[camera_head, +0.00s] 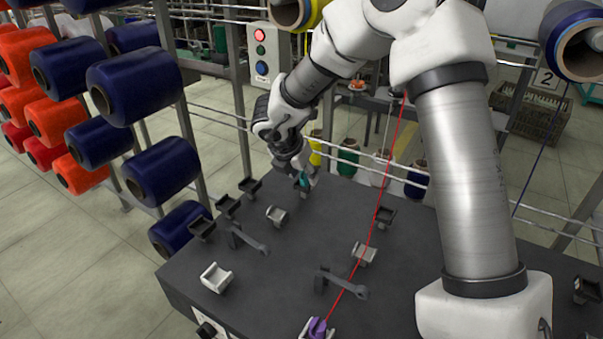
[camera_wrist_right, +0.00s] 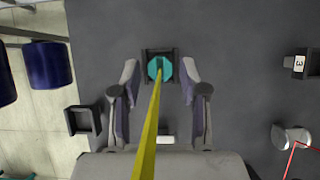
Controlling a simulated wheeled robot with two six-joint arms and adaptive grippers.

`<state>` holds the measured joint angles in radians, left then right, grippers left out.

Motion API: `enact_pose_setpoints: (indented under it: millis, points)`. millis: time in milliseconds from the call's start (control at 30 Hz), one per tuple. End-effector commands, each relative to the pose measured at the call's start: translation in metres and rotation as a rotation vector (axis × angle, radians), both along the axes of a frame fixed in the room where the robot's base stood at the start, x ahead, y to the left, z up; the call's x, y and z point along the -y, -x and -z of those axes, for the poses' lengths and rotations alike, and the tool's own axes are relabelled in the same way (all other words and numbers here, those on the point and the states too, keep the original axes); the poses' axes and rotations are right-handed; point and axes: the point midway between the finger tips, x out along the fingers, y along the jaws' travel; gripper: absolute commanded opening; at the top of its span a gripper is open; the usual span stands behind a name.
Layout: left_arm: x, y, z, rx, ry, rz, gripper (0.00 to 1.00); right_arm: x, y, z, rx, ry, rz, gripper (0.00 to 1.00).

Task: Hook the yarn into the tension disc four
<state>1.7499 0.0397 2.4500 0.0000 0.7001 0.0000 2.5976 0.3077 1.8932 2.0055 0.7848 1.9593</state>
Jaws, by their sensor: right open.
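My right gripper (camera_head: 305,175) is low over the dark machine top in the head view. Its fingers (camera_wrist_right: 160,75) are open on either side of a teal piece (camera_wrist_right: 160,68) in the wrist view, with gaps at both sides. The teal piece sits in a square black holder (camera_wrist_right: 147,68); it also shows, small, by the fingertips in the head view (camera_head: 303,181). Pale discs or guides (camera_head: 277,215) stand on the top; I cannot tell which is tension disc four. My left gripper is not visible.
A red yarn (camera_head: 375,215) crosses the machine top (camera_head: 300,265) down to a purple piece (camera_head: 317,327). Grey hooked arms (camera_head: 250,239) and black holders (camera_head: 228,205) stand nearby. Blue and orange spools (camera_head: 133,85) fill the left rack. A label "3" (camera_wrist_right: 299,62) shows at right in the wrist view.

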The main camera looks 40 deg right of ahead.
Motion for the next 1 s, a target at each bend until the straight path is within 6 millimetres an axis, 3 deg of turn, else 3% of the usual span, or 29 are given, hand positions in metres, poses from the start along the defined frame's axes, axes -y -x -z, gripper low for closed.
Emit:
enact_pose_setpoints:
  millis: [33, 133, 167, 367, 700, 1000]
  points:
    - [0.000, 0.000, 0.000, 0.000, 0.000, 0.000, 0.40, 0.000, 0.000, 0.000, 0.000, 0.000, 0.000, 0.37]
    - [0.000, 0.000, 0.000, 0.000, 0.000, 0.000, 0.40, 0.000, 0.000, 0.000, 0.000, 0.000, 0.000, 0.01]
    - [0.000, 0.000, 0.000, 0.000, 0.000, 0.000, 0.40, 0.000, 0.000, 0.000, 0.000, 0.000, 0.000, 0.00]
    - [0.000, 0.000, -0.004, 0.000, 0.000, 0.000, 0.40, 0.000, 0.000, -0.005, 0.001, 0.001, 0.000, 0.00]
    - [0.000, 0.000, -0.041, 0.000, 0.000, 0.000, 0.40, 0.000, 0.000, -0.048, 0.000, 0.001, 0.000, 0.00]
    - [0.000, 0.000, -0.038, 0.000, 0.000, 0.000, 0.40, 0.000, 0.000, -0.045, 0.000, 0.000, 0.000, 0.00]
